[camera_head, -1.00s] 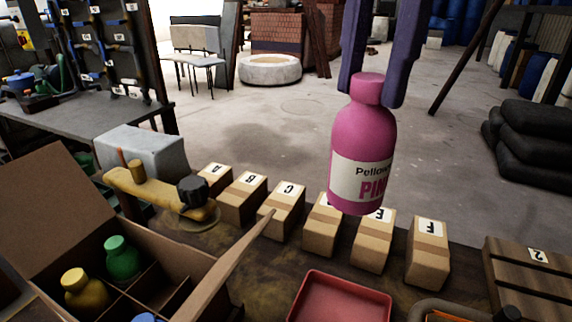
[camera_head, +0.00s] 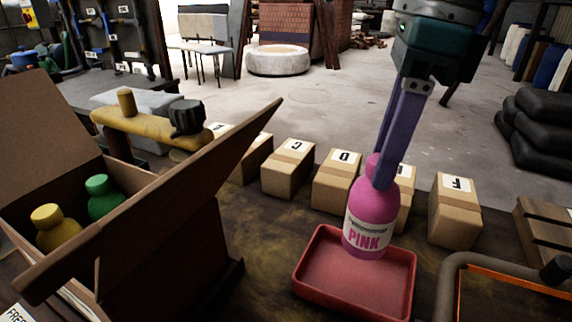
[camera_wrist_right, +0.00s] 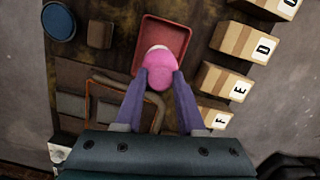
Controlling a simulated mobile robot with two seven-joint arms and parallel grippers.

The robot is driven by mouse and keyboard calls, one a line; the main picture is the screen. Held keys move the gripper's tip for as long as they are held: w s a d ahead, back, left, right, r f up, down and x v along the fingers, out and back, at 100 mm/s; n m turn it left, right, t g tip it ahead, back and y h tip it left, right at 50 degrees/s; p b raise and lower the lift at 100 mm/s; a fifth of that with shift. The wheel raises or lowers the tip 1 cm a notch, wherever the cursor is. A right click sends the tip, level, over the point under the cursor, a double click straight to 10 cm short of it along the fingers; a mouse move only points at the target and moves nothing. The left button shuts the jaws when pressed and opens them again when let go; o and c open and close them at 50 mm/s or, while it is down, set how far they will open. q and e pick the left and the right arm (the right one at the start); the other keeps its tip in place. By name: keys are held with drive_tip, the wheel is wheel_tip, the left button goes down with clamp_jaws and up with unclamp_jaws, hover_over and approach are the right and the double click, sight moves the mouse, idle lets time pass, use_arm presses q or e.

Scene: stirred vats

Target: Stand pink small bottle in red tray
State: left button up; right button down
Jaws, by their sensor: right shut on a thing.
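The pink small bottle (camera_head: 370,220) is upright, with a white label reading PINK. My right gripper (camera_head: 380,172) is shut on its neck from above. The bottle is over the back right part of the red tray (camera_head: 312,302); whether its base touches the tray floor I cannot tell. In the right wrist view the bottle (camera_wrist_right: 158,66) is between the two fingers (camera_wrist_right: 158,82), with the red tray (camera_wrist_right: 178,40) just beyond it. The tray looks otherwise empty. My left gripper is not in view.
Several lettered cardboard boxes (camera_head: 289,170) stand in a row behind the tray. An open divided carton (camera_head: 165,235) with green (camera_head: 104,198) and yellow (camera_head: 56,228) bottles is at left. A grey tubular frame (camera_head: 448,285) is close on the tray's right.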

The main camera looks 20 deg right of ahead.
sight(375, 204)
wheel_tip(375, 204, down, 7)
drive_tip(key=shift+f+b, duration=0.1)
drive_tip(key=shift+b, duration=0.35)
drive_tip(key=shift+f, duration=0.2)
drive_tip(key=c, duration=0.5)
unclamp_jaws()
drive_tip(key=shift+r, duration=0.1)
drive_tip(key=shift+r, duration=0.25)
drive_tip(key=r, duration=0.4)
drive_tip(key=r+p, duration=0.1)
drive_tip(key=r, duration=0.2)
drive_tip(key=s+d+r, duration=0.1)
drive_tip(key=r, duration=0.3)
drive_tip(key=shift+r+p, duration=0.35)
drive_tip(key=shift+p, duration=0.05)
